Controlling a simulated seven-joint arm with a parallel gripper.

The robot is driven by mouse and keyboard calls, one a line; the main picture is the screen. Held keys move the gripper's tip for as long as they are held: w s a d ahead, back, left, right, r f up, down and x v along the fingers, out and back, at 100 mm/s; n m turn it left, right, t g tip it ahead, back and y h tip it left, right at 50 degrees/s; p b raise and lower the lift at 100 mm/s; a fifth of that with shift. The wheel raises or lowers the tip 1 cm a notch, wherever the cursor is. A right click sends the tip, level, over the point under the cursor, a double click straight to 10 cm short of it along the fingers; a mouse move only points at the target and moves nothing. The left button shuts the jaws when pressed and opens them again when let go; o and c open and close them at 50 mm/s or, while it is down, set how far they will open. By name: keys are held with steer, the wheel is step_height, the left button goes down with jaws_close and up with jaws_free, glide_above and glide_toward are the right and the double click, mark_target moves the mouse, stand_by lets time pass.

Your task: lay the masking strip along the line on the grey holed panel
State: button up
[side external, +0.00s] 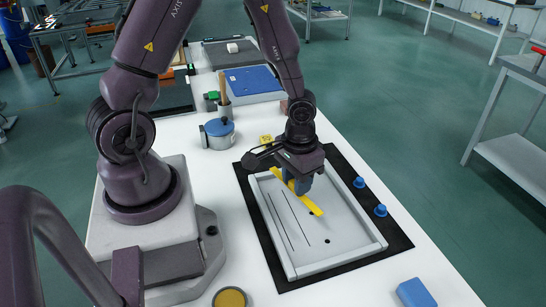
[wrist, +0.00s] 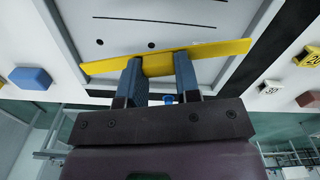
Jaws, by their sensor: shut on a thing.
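The yellow masking strip (side external: 313,207) is gripped near its middle by my gripper (side external: 299,187), above the grey holed panel (side external: 345,253). In the wrist view the strip (wrist: 215,50) spans both fingers of my gripper (wrist: 158,66), with its ends sticking out on either side. It looks raised off the panel (wrist: 120,12) and slightly tilted against the lines. Two thin dark lines (side external: 281,221) run on the left part of the panel, to the left of the strip, and are bare where visible. One line also shows in the wrist view (wrist: 155,20). Dark holes (side external: 327,241) show beside the strip.
The panel has a raised rim and lies on a black mat (side external: 400,243). Two blue knobs (side external: 380,210) stand to its right, and a blue block (side external: 416,293) lies near the front. A blue-lidded canister (side external: 218,136) and a yellow tag (side external: 265,139) are behind.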

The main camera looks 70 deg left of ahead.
mark_target(300, 214)
steer(key=shift+w+d+r+m, duration=0.15)
steer(key=shift+w+m, duration=0.15)
steer(key=shift+m, duration=0.5)
steer(key=shift+w+d+f+m, duration=0.15)
steer(key=shift+w+m, duration=0.15)
steer(key=shift+m, duration=0.5)
steer(key=shift+r, duration=0.1)
steer(key=shift+f, duration=3.4)
steer(key=shift+f, duration=0.55)
steer(key=o, duration=1)
steer(key=shift+c, duration=0.2)
